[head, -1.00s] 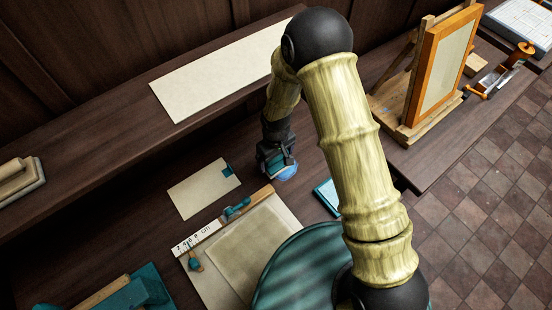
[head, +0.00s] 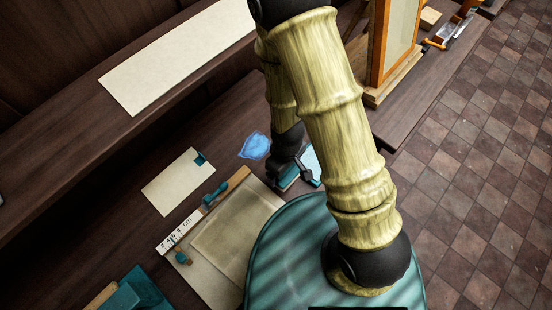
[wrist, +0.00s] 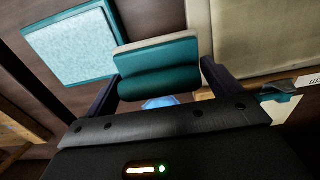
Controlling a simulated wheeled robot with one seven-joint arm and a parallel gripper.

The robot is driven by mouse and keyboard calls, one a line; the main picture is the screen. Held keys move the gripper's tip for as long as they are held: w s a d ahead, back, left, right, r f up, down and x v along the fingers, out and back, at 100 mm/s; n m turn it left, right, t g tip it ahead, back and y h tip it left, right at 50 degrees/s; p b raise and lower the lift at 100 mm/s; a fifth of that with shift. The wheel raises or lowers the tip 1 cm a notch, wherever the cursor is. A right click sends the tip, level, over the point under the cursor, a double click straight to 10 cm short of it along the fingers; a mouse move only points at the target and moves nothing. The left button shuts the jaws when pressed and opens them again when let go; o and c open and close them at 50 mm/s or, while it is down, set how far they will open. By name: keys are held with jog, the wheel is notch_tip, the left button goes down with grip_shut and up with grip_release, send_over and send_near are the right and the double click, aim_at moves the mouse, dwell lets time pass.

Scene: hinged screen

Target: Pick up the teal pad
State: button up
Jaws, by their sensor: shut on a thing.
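The teal pad (wrist: 158,78), a teal block with a beige strip along its far edge, is between my gripper's fingers in the wrist view. My gripper (wrist: 160,70) is shut on it, one dark finger at each side. In the head view my gripper (head: 299,172) is over the bench close to the pale-blue, teal-edged tray (head: 311,160). The pad cannot be told clearly from that tray there. The tray also shows at upper left in the wrist view (wrist: 75,45), apart from the pad.
A blue patch (head: 255,146) lies on the dark bench. Beside it are a cream card (head: 178,182) with a teal corner and a beige board (head: 238,235) with a ruler. An orange frame (head: 393,40) stands at upper right. Bare bench lies behind the blue patch.

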jog(key=shift+s+d+r+p, duration=0.15)
jog(key=shift+s+d+p, duration=0.65)
jog(key=shift+p, duration=0.35)
jog(key=shift+w, duration=0.1)
jog(key=o, duration=0.4)
jog(key=shift+c, duration=0.9)
jog(key=w+d+f+m+b, duration=0.1)
jog(key=w, duration=0.3)
jog(key=w+d+f+m+b, duration=0.1)
jog(key=w+d+m, duration=0.1)
jog(key=w, duration=0.3)
jog(key=w+d+f+m+b, duration=0.1)
jog(key=w+m, duration=0.1)
jog(key=w, duration=0.2)
jog(key=shift+w+d, duration=0.3)
jog(key=shift+d, duration=0.1)
jog(key=w+d+m, duration=0.1)
jog(key=w+d, duration=0.1)
jog(key=w, duration=0.1)
jog(key=w+d+m+b, duration=0.1)
jog(key=w+d+m, duration=0.1)
jog(key=w+d, duration=0.1)
jog(key=w+d+r+m+b, duration=0.1)
jog(key=w+d, duration=0.1)
jog(key=w, duration=0.2)
jog(key=shift+d+r+m, duration=0.1)
jog(key=shift+d+m, duration=0.25)
jog(key=shift+m, duration=0.05)
jog(key=shift+s, duration=0.1)
